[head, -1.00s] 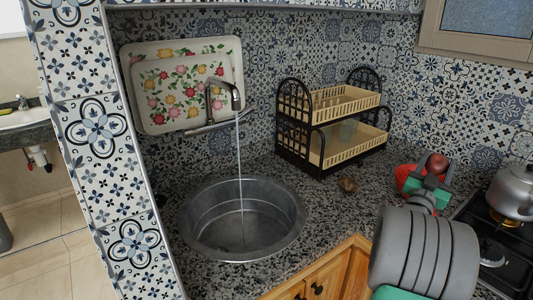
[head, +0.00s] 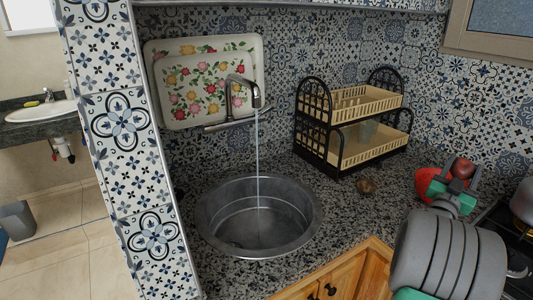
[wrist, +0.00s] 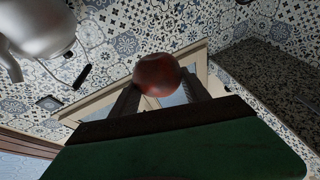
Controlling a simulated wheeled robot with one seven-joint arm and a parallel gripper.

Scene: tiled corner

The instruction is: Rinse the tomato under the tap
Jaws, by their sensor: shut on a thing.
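The tomato (head: 463,169) is dark red and round. My gripper (head: 452,178) is shut on it at the right of the head view, above the counter near the stove. The wrist view shows the tomato (wrist: 158,75) between the two fingertips. The tap (head: 243,92) stands behind the sink, and a thin stream of water (head: 257,150) falls from it. The round metal sink (head: 213,214) is sunk in the counter, left of my gripper and apart from it.
A two-tier dish rack (head: 345,160) stands on the granite counter (head: 330,220) between sink and gripper. A red object (head: 430,183) sits behind my gripper. A kettle (wrist: 40,30) shows in the wrist view. A flowered tray (head: 200,100) leans behind the tap.

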